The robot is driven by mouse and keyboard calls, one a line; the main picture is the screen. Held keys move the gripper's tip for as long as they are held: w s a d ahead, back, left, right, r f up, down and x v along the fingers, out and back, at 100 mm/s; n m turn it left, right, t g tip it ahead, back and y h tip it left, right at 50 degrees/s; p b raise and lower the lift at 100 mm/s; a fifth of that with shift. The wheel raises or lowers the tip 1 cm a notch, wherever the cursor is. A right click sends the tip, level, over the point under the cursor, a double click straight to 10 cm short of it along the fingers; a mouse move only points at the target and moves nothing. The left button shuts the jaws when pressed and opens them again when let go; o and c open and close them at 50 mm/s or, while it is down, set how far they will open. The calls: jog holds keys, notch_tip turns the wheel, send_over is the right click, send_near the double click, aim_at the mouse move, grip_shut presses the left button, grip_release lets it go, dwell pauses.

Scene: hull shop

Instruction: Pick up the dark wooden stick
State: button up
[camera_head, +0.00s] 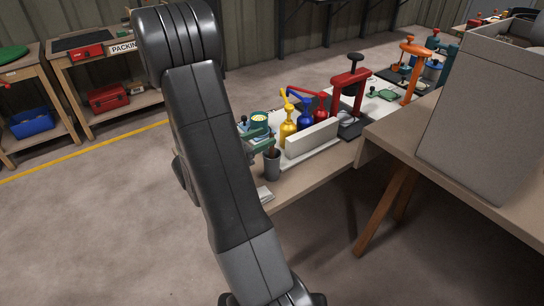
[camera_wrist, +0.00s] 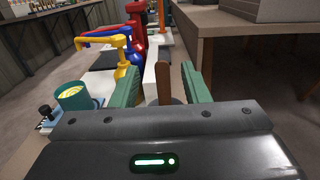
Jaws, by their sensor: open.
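The dark wooden stick (camera_wrist: 163,83) stands upright between the two green fingers of my gripper (camera_wrist: 161,70) in the wrist view. The fingers are open, with a visible gap to the stick on each side. In the head view the stick's brown top (camera_head: 273,151) shows just above a dark grey cup (camera_head: 272,167) on the bench. The stick's lower end is hidden in the cup. In the wrist view the gripper body hides most of the cup. My arm covers part of the bench to the left of the cup in the head view.
Behind the cup are a white box (camera_head: 312,139) and yellow (camera_head: 288,130), blue (camera_head: 305,122) and red pump bottles. A red press (camera_head: 350,88) stands farther back. A green cup (camera_wrist: 75,98) stands left of the fingers. A higher table with a grey bin (camera_head: 480,120) is at right.

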aim_at(271, 136)
jog(key=shift+b+x, duration=0.5)
jog(key=shift+x, duration=2.25)
jog(key=shift+s+f, duration=0.1)
jog(key=shift+f, duration=0.05)
grip_shut()
